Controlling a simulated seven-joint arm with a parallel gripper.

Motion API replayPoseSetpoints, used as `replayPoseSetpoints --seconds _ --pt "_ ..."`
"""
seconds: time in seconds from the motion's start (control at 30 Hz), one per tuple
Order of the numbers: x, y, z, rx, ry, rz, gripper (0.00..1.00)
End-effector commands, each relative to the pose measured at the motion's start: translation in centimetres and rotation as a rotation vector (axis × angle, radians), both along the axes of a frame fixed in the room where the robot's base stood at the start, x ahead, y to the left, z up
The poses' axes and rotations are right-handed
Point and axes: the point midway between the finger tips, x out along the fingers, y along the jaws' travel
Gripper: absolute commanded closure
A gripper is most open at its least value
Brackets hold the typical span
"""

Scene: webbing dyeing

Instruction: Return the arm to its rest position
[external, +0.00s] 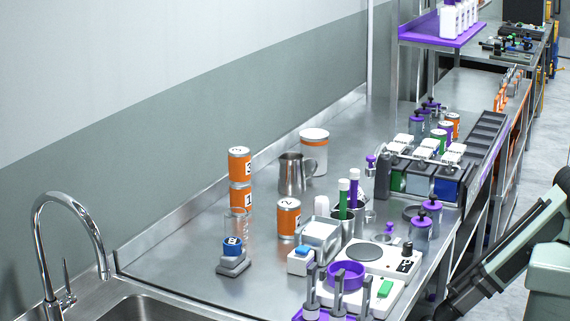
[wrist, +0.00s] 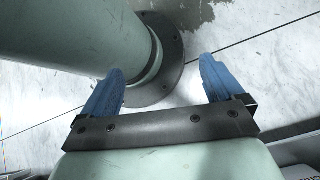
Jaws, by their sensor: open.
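My gripper (wrist: 158,80) shows in the wrist view with its two blue fingers spread apart and nothing between them. It points down past a pale green column of my own body, with a dark round base flange on the floor below. In the external view, part of my arm shows at the lower right, beside the front edge of the steel bench (external: 190,225). The gripper itself cannot be made out there.
Orange-labelled cans (external: 240,163), a steel jug (external: 292,173), a purple ring (external: 346,274) and a white hotplate (external: 375,258) stand on the bench. A sink with a tap (external: 75,215) is at the left. The floor (external: 548,125) at the right is clear.

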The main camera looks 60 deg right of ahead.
Motion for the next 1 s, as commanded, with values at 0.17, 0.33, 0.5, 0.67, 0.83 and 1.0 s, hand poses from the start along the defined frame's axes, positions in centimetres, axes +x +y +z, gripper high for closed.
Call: replayPoseSetpoints --seconds 0.17,0.33,0.5,0.67,0.83,1.0 --pt "0.7 -4.7 -0.4 0.045 -0.061 0.017 0.05" --pt "0.8 -8.9 -0.8 0.081 -0.115 0.05 0.05" --pt "0.5 -12.9 -1.1 0.113 -0.162 0.091 0.05" --pt "-0.1 -16.3 -1.1 0.139 -0.201 0.134 0.05" --pt "-0.7 -18.7 -1.2 0.157 -0.227 0.172 0.05" --pt "-0.9 -19.4 -1.2 0.164 -0.234 0.186 0.05"
